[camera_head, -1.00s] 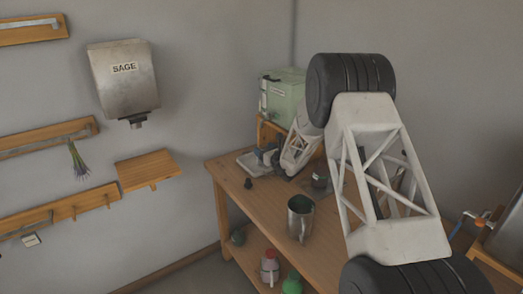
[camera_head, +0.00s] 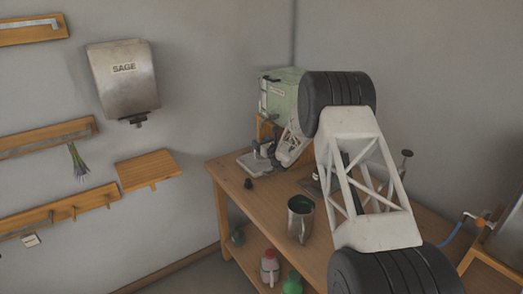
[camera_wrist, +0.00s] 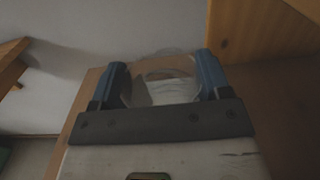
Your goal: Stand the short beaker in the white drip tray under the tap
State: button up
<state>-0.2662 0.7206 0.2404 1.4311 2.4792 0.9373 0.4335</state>
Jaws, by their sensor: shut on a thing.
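My gripper (camera_wrist: 164,80) has blue fingers and is shut on the clear short beaker (camera_wrist: 160,72), which shows faintly between them in the wrist view. The white drip tray (camera_head: 247,166) lies at the table's far left corner. In the head view my gripper (camera_head: 264,150) is just above or over the tray. A pale surface that looks like the tray shows behind the beaker in the wrist view. I cannot tell whether the beaker touches the tray. The tap is not clearly visible; the green tank (camera_head: 280,93) stands behind my wrist.
A metal mug (camera_head: 300,220) stands near the table's left edge, and a small black object (camera_head: 248,184) lies in front of the tray. A wooden stand (camera_head: 266,130) is under the tank. Bottles sit on the lower shelf (camera_head: 254,258). The wall dispenser (camera_head: 124,85) is clear of my arm.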

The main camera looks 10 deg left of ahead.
jog(key=shift+f, duration=0.1)
jog(key=shift+f, duration=1.6)
jog(key=shift+f, duration=0.1)
jog(key=o, duration=0.9)
jog(key=shift+o, duration=0.2)
jog(key=shift+v, duration=6)
jog(key=shift+r, duration=0.2)
